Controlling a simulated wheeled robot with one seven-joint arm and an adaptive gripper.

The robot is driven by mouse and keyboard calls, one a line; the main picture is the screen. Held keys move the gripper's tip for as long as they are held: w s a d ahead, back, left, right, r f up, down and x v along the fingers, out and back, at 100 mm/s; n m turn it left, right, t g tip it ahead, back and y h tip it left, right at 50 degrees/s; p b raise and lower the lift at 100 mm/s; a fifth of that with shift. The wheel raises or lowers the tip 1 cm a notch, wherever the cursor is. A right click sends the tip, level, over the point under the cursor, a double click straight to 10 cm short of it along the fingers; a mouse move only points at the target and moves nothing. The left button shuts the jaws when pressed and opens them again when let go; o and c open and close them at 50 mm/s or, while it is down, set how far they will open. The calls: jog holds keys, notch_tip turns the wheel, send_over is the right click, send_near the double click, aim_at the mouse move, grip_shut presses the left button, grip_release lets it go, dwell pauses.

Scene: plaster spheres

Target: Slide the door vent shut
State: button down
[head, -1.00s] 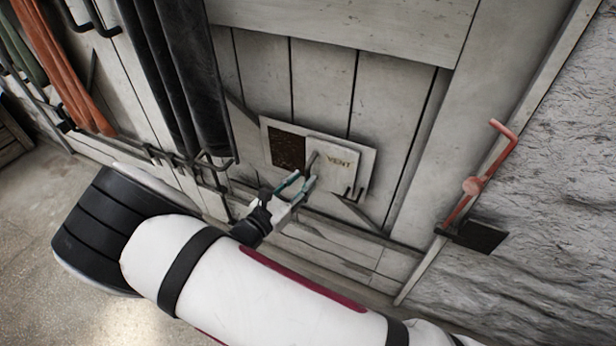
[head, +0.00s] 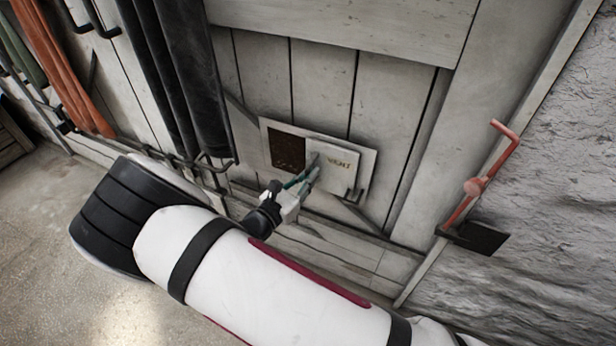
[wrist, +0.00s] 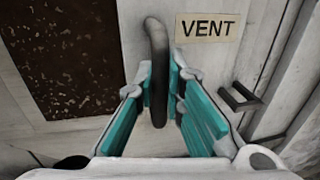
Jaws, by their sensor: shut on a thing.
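The door vent is a pale plate (head: 368,163) low on the plank door, with a sliding cover (head: 334,174) labelled VENT. Left of the cover, a dark brown mesh opening (head: 288,152) is exposed; it also fills the upper left of the wrist view (wrist: 65,55). A dark curved handle (wrist: 156,50) stands on the cover left of the label. My gripper (head: 315,168) reaches the cover from the lower left. In the wrist view, its teal-padded fingers (wrist: 160,85) are on either side of the handle, closed on it. The handle's lower end shows between them.
A small dark bracket (wrist: 240,97) is on the plate right of the cover. A red crank-shaped bar (head: 478,186) is on the right by the rough wall. Black hanging strips (head: 188,80) are left of the vent.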

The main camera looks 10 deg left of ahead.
jog(key=w+a+b, duration=0.4)
jog(key=a+b, duration=0.1)
jog(key=a, duration=0.7)
jog(key=shift+w+a+b, duration=0.3)
jog(key=shift+a+b, duration=0.05)
jog(key=shift+b, duration=0.05)
jog(key=c, duration=1.7)
grip_release()
jog(key=shift+a, duration=0.1)
jog(key=shift+o, duration=0.2)
jog(key=shift+s, duration=0.15)
jog(key=v, duration=1.1)
jog(key=shift+s+a, duration=0.2)
jog(key=shift+s, duration=0.15)
jog(key=shift+f, duration=0.1)
